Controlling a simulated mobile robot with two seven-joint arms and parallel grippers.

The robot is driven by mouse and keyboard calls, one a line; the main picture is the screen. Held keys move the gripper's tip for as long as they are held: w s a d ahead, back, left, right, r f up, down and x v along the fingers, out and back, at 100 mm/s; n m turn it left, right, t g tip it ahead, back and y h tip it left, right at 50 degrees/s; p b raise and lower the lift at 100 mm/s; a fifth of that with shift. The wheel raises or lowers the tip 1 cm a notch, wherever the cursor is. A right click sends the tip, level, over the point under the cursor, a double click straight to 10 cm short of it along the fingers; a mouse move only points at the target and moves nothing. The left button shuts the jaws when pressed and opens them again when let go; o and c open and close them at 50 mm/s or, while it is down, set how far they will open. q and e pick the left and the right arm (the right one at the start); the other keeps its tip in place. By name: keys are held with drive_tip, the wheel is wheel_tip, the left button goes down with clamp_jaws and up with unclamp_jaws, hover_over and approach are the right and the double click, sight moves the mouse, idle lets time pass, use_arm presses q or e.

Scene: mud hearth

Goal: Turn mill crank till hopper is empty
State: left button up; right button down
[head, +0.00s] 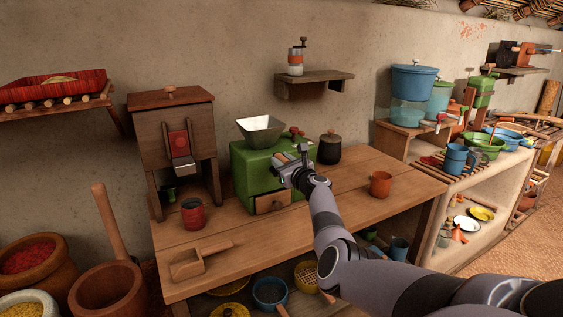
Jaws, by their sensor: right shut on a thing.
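The green mill (241,176) stands on the wooden table, with a flared metal hopper (261,130) on top and a wooden drawer (272,201) low in its front. My right gripper (287,166) is at the mill's right front side, shut on the mill crank; the hand hides most of the crank. A red part shows just above the gripper. My left gripper is not in view.
A wooden dispenser (172,120) stands at the back left. The front table middle is clear.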

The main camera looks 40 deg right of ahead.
drive_tip(key=c, duration=0.8)
unclamp_jaws()
drive_tip(key=shift+s, duration=0.1)
drive_tip(key=shift+s+p, duration=0.35)
drive_tip(key=shift+p, duration=0.15)
drive_tip(key=shift+p+v, duration=1.35)
drive_tip(key=shift+v, duration=1.8)
